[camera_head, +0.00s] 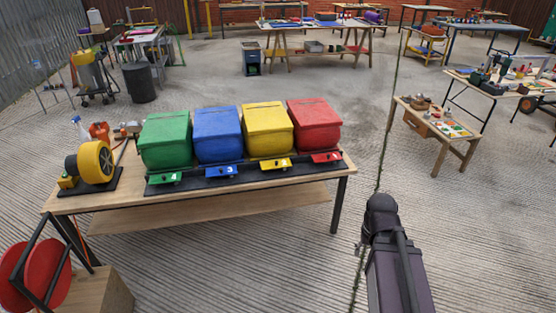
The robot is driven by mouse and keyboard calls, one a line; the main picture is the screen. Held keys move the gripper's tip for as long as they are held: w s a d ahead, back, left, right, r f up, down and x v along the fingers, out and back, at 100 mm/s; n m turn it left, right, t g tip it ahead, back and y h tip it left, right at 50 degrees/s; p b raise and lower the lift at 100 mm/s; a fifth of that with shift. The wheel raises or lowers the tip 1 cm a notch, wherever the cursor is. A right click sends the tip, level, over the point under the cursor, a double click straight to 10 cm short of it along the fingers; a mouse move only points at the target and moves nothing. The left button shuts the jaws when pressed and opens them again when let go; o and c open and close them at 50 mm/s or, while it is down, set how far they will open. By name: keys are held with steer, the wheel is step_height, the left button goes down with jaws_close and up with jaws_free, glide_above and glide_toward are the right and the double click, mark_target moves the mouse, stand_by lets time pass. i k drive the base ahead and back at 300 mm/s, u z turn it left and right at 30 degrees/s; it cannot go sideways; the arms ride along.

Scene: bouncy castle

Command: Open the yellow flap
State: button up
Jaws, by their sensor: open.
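A yellow box (267,136) stands third from the left in a row of coloured boxes on the wooden table. Its sloping yellow top (263,113) lies flat against it and looks closed. A small yellow numbered flap (276,163) sits in front of the box on a black strip; it sticks out toward me. I cannot tell how either yellow part is hinged. My arm (392,260) rises at the bottom right, to the right of the table and apart from the boxes. My gripper is not in view.
Green (165,140), blue (217,135) and red (315,126) boxes flank the yellow one closely, each with a numbered flap. A yellow-rimmed blower (96,162) stands at the left on the table (230,188). Open concrete floor lies right of the table. A low bench (437,135) stands farther right.

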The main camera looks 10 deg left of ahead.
mark_target(281, 162)
steer(key=u, duration=0.15)
steer(key=i, duration=0.95)
steer(key=u, duration=0.55)
